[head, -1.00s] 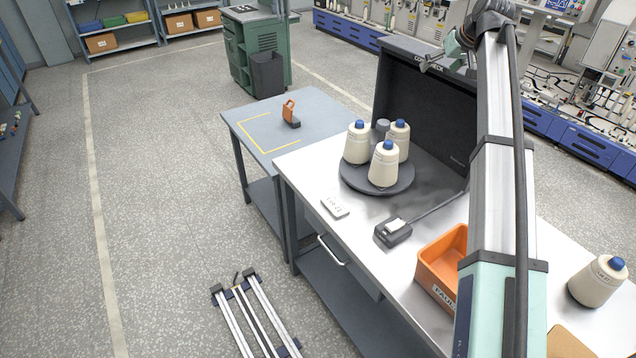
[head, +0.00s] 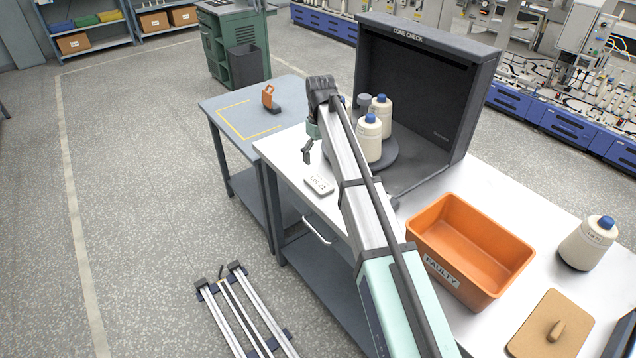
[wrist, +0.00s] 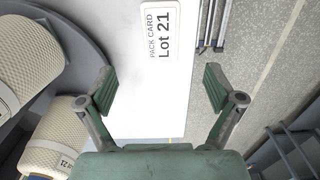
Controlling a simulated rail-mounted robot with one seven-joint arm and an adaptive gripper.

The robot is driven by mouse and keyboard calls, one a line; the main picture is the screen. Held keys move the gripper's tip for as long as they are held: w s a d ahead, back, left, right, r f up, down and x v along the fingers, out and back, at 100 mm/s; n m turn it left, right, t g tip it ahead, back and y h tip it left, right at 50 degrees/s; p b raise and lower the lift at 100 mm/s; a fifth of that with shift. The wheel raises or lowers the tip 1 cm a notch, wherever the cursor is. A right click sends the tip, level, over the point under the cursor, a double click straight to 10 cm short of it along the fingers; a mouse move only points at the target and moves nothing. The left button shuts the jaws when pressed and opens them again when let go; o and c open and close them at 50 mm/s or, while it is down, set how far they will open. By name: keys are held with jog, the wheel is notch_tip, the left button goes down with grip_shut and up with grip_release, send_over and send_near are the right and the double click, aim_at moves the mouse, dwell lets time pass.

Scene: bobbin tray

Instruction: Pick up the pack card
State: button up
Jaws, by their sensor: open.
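The pack card (head: 319,184) is a small white card marked "Lot 21". It lies flat on the white bench top close to its front edge. In the wrist view the pack card (wrist: 159,30) shows at the top, with "PACK CARD Lot 21" printed on it. It is beyond the fingertips and roughly midway between them sideways. My gripper (wrist: 158,84) is open and empty, with its green-padded fingers wide apart. In the head view my gripper (head: 308,150) is above the bench, just behind the card and apart from it.
Cream cones with blue tops (head: 368,140) stand on the dark turntable (head: 385,155) beside the card. A grey side table (head: 240,125) adjoins at left.

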jog(key=p, duration=0.1)
send_over(319, 183)
notch_tip(319, 183, down, 6)
jog(key=shift+w+d+r, duration=0.1)
jog(key=shift+d+r, duration=0.05)
jog(key=shift+r, duration=0.1)
jog(key=shift+f+p, duration=1.25)
jog(key=shift+f, duration=1.4)
jog(key=c, duration=1.2)
